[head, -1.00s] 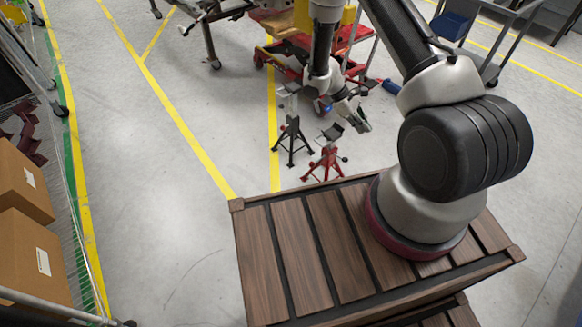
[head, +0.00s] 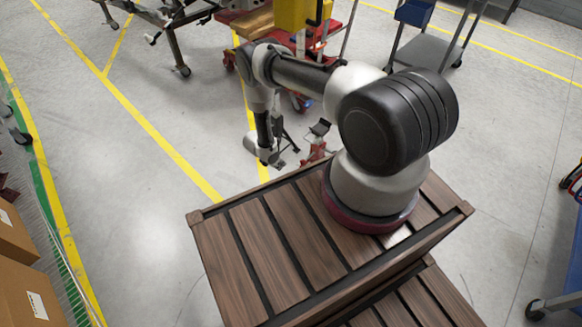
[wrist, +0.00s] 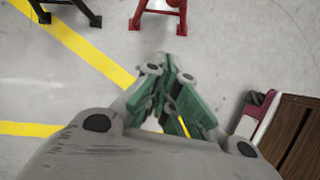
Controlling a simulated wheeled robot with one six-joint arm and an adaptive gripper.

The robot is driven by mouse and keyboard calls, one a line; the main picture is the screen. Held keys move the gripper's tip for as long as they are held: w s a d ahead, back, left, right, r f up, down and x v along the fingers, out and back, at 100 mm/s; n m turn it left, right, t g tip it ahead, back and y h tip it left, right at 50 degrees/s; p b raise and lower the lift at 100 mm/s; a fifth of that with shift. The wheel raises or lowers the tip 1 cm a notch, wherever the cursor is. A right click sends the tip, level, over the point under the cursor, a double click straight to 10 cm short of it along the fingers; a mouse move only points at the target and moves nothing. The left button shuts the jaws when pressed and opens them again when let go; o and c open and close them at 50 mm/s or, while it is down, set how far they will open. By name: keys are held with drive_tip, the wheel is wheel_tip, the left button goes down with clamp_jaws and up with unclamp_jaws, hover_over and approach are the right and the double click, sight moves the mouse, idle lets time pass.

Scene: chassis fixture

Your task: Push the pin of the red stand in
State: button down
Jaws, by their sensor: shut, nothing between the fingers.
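The red stand (head: 316,150) stands on the floor beyond my base, partly hidden behind my arm. In the wrist view two of its red legs (wrist: 181,14) show at the top edge. Its pin cannot be made out. My gripper (wrist: 171,66) has its green-padded fingers shut with nothing between them. It is above bare floor, apart from the red stand's legs. In the head view my gripper (head: 274,160) is low, to the left of the red stand, and its fingers are small there.
A black stand (head: 282,135) is close to the left of the red one; its legs (wrist: 66,18) show at the wrist view's top left. A red wheeled lift (head: 245,22) and a grey cart (head: 432,43) stand behind. Yellow-lined floor on the left is free.

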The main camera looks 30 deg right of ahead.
sight(303, 162)
drive_tip(key=w+d+f, duration=0.1)
drive_tip(key=d+f, duration=0.7)
drive_tip(key=shift+w+d, duration=0.15)
drive_tip(key=shift+d, duration=0.05)
idle(0.4)
